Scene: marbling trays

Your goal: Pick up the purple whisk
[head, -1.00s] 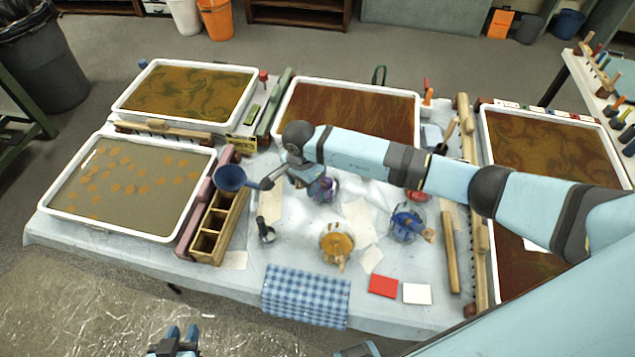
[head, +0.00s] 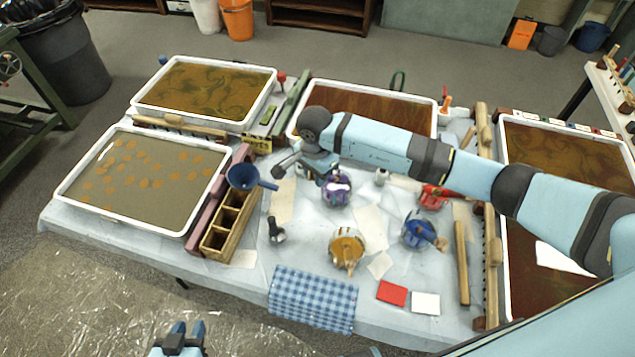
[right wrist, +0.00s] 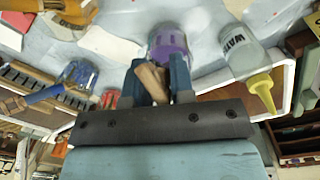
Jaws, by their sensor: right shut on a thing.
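The purple whisk's wooden handle (right wrist: 152,82) shows in the right wrist view between the fingers of my right gripper (right wrist: 158,80), which is shut on it. Beyond it is the jar of purple paint (right wrist: 168,42). In the head view my right gripper (head: 322,168) is just above the purple jar (head: 337,191) and partly covers it. The whisk's lower end is hidden, so I cannot tell whether it is still inside the jar. My left gripper (head: 180,338) is open and empty at the bottom edge of the head view, away from the table.
Nearby stand a jar of orange paint (head: 347,245), a blue one (head: 420,230), a red one (head: 433,197) and a water bottle (right wrist: 240,55). A wooden box (head: 228,232) with a blue funnel (head: 243,177) is to the left. Marbling trays surround them.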

